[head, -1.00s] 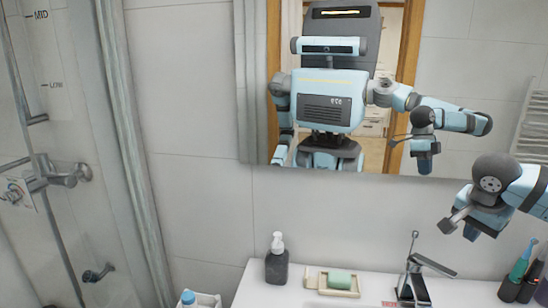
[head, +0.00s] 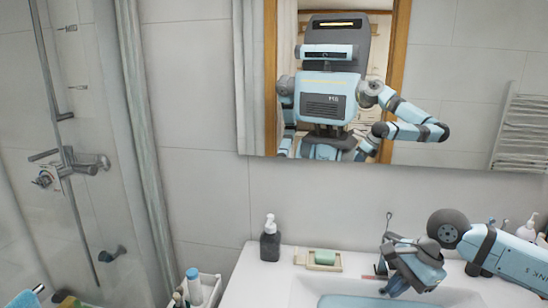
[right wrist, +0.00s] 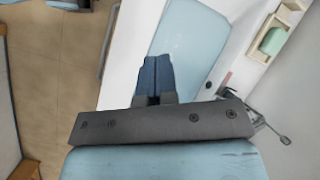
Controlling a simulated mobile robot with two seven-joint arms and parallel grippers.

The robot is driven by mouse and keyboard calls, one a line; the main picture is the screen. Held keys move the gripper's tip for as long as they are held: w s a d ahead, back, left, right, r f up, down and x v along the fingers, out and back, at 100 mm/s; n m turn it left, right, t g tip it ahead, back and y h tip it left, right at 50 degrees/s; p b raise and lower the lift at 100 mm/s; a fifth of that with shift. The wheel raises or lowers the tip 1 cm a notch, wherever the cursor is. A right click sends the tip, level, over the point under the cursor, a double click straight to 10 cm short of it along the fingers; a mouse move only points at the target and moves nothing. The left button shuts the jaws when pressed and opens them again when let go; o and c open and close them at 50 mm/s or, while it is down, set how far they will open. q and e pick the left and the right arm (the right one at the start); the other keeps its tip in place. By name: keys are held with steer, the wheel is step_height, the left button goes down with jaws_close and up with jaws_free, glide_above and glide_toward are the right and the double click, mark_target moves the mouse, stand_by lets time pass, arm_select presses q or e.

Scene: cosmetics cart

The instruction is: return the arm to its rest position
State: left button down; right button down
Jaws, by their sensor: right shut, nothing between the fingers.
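My right gripper (head: 390,284) hangs low over the sink at the lower right of the head view, with its arm coming in from the right edge. In the right wrist view its two dark blue fingers (right wrist: 158,78) are together with nothing between them. They point over the edge of the light blue basin (right wrist: 193,42), which also shows in the head view (head: 345,302). My left gripper is not directly in view. The mirror (head: 460,80) reflects my head, chest and an outstretched arm.
The tap (right wrist: 270,120) is close to my right gripper. A white caddy (head: 211,285) with bottles is at lower left, near the glass shower.

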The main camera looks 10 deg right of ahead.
steer(key=s+a+m+t+y+p, duration=0.1)
steer(key=s+a+m+t+y, duration=0.15)
steer(key=a+m+y, duration=0.55)
steer(key=s+a+m+t+y+p, duration=0.1)
steer(key=s+a+m+t+y, duration=0.15)
steer(key=a+m+y, duration=0.45)
steer(key=s+d+f+n+t+h, duration=0.1)
steer(key=s+f+n+h, duration=0.4)
steer(key=f+n, duration=0.3)
steer(key=s+d+f+n+t+h+p, duration=0.1)
steer(key=s+f+n+t+h, duration=0.1)
steer(key=s+f+n+h, duration=0.3)
steer(key=s+f+n+t+h, duration=0.1)
steer(key=s+f+n+h, duration=0.4)
steer(key=f+n, duration=0.7)
steer(key=n+h, duration=0.2)
steer(key=n, duration=0.5)
steer(key=shift+s+d+f+n+t+p, duration=0.15)
steer(key=shift+d+f+n+t+p, duration=0.15)
steer(key=shift+d+f+n+t, duration=0.1)
steer(key=shift+d, duration=0.1)
